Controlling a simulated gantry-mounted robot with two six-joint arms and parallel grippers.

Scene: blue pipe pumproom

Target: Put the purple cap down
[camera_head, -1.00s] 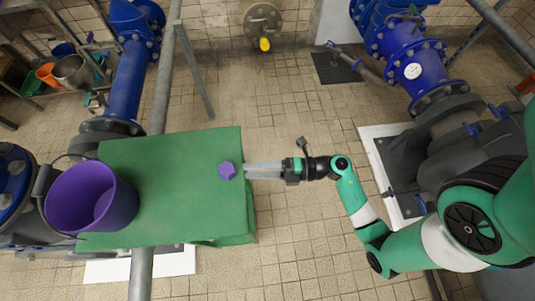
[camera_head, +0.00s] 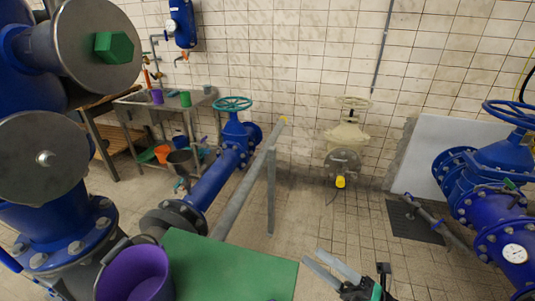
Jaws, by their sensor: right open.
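The purple cap does not show clearly now; the part of the green table where it lay is below the lower picture edge. The green table top (camera_head: 225,265) shows at the bottom middle. My right gripper (camera_head: 315,257) is at the bottom, just right of the table's right edge. Its two grey fingers are apart, with nothing seen between them. My left gripper is not in view.
A purple bucket (camera_head: 130,280) stands at the table's left. Large blue pipes with grey flanges (camera_head: 42,157) fill the left. A sloping grey pipe (camera_head: 240,195) rises behind the table. A blue valve (camera_head: 490,200) stands at right. Tiled floor between is open.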

